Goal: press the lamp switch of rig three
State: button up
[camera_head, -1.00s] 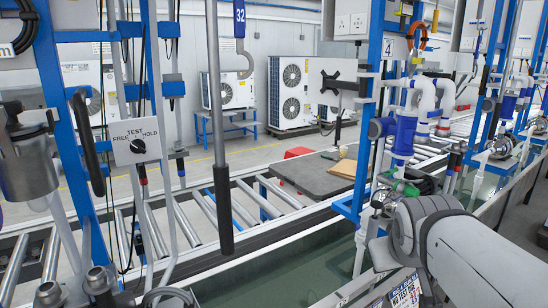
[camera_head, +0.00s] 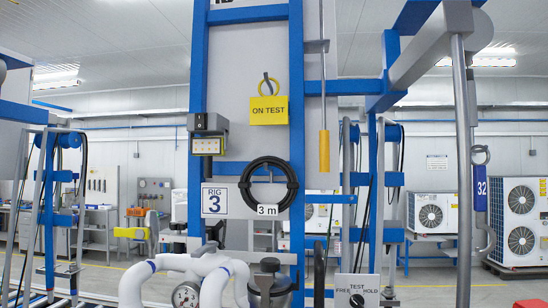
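My gripper is not in view.
A yellow ON TEST tag (camera_head: 269,110) hangs on a hook right of the lamp. A coiled black hose (camera_head: 268,186) hangs below it. A grey pole (camera_head: 463,170) stands right.

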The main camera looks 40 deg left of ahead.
aim_at(200, 119)
jog(key=u, duration=2)
